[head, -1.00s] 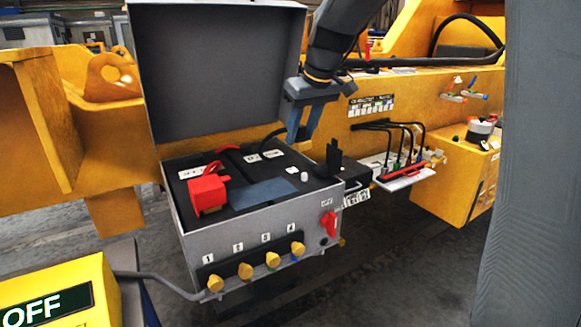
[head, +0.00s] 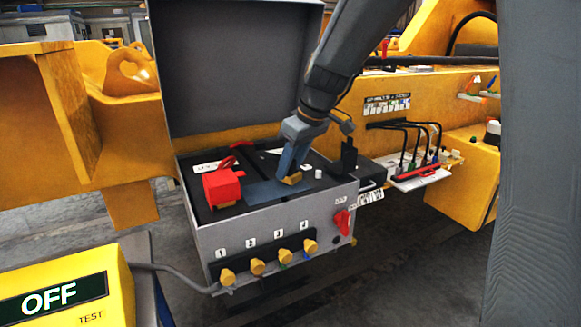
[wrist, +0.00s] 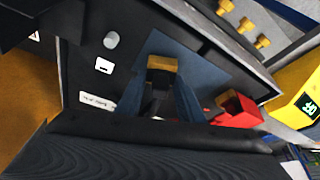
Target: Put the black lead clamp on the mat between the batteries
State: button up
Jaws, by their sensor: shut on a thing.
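My gripper (head: 288,172) reaches down into the open grey box and is shut on a dark piece with a brassy tip (wrist: 162,63), which looks like the black lead clamp; the fingers hide most of it. The brassy tip also shows below the fingers in the head view (head: 291,179). The blue-grey mat (head: 258,194) lies flat in the box. The clamp is over the mat's right part in the head view; I cannot tell whether it touches. A red clamp or cover (head: 223,188) stands left of the mat and also shows in the wrist view (wrist: 238,112).
The raised lid (head: 230,70) stands behind the box. A white post (head: 318,174) and a black upright piece (head: 348,157) are to the right. Yellow knobs (head: 257,267) and a red switch (head: 342,222) stick out of the front. A yellow OFF box (head: 75,285) is at lower left.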

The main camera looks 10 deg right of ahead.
jog(key=shift+f, duration=0.5)
jog(key=shift+f, duration=0.15)
jog(key=o, duration=1.2)
jog(key=shift+c, duration=0.2)
jog(key=shift+r, duration=0.25)
jog(key=b+v, duration=0.2)
jog(key=v, duration=0.9)
jog(key=shift+s+r, duration=0.15)
jog(key=shift+r, duration=0.2)
jog(key=shift+d, duration=0.1)
